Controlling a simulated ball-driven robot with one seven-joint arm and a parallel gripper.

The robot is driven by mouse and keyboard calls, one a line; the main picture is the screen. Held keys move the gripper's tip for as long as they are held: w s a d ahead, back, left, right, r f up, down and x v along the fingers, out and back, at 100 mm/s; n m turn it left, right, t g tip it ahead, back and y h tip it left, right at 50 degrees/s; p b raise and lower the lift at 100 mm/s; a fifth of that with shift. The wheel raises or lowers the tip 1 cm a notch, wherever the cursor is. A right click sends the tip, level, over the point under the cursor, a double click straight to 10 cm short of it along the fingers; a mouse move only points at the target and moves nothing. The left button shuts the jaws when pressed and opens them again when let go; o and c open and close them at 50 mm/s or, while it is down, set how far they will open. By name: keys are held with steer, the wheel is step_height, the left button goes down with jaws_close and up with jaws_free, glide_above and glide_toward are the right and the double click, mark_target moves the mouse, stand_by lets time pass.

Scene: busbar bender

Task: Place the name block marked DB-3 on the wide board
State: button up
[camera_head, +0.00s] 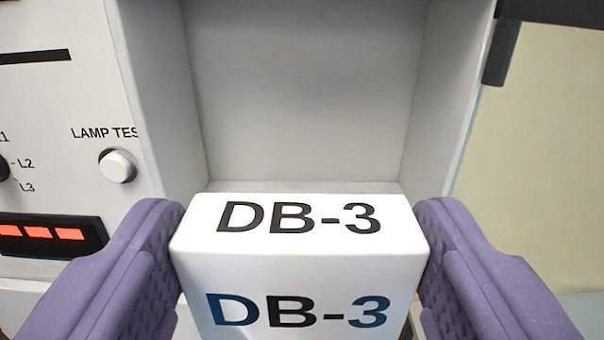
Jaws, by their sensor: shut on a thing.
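The name block (297,262) is white, with DB-3 in black on its top face and again on the face towards me. My gripper (300,250) is shut on it, with one purple finger at its left side and one at its right side. The block is level and sits in front of an open, empty grey recess in a white panel. The block hides part of the recess floor, and its underside is out of sight. I cannot make out the wide board in this view.
The white panel (60,110) on the left carries a LAMP TEST button (117,166), a selector marked L2 and L3, and a dark display (50,236) with red segments. The recess (300,90) has side walls close left and right. A beige wall (545,150) stands at the right.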

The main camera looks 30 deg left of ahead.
steer(key=x, duration=0.4)
steer(key=p+x, duration=0.1)
steer(key=x, duration=0.4)
steer(key=f+p+x, duration=0.1)
steer(key=x, duration=0.3)
steer(key=shift+w+f, duration=0.1)
steer(key=shift+w, duration=0.25)
step_height(320, 180, down, 3)
steer(key=shift+w+a+r+p, duration=0.1)
steer(key=shift+w+r+p, duration=0.1)
steer(key=shift+p, duration=0.25)
steer(key=shift+s+f, duration=0.15)
steer(key=shift+f, duration=0.3)
steer(key=shift+f, duration=0.1)
steer(key=shift+f, duration=0.15)
steer(key=o, duration=1.1)
steer(key=shift+o, duration=0.2)
